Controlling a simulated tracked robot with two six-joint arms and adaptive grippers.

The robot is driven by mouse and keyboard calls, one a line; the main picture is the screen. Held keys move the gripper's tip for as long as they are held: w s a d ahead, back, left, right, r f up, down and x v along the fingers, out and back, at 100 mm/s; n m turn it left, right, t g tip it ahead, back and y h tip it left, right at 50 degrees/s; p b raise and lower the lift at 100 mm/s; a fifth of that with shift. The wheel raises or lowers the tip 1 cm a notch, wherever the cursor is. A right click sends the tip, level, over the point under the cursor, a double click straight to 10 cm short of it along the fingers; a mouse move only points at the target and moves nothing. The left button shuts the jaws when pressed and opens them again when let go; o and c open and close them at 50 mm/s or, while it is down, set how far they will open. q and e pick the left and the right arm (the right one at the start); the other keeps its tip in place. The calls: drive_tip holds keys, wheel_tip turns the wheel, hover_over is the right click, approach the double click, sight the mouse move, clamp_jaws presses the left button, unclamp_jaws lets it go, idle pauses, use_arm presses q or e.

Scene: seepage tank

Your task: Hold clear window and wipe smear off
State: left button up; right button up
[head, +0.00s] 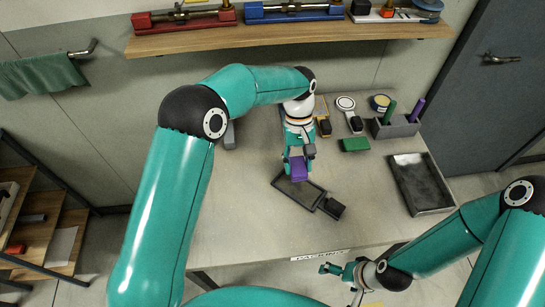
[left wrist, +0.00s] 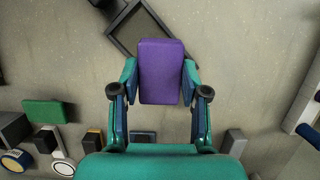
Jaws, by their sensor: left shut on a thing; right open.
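My left gripper (head: 298,160) is shut on a purple block (head: 299,170), which also shows between its two fingers in the left wrist view (left wrist: 161,72). The block is over the upper left part of a dark-framed window (head: 312,198) with a black block-like handle (head: 332,208) at its lower right end. The frame also shows behind the block in the left wrist view (left wrist: 118,43). I cannot tell whether the block touches the pane. No smear can be made out. My right gripper (head: 343,271) is open and empty by the table's front edge, apart from the window.
A green block (head: 355,144) lies behind the window. A grey holder (head: 396,128) with green and purple sticks stands at the back right. A dark tray (head: 421,184) lies at the right. Several small tools line the back. The table's front left (head: 235,220) is clear.

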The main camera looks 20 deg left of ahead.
use_arm(q)
drive_tip(key=shift+s+d, duration=0.1)
drive_tip(key=shift+d, duration=0.3)
drive_tip(key=shift+f, duration=2.2)
use_arm(e)
drive_tip(key=c, duration=1)
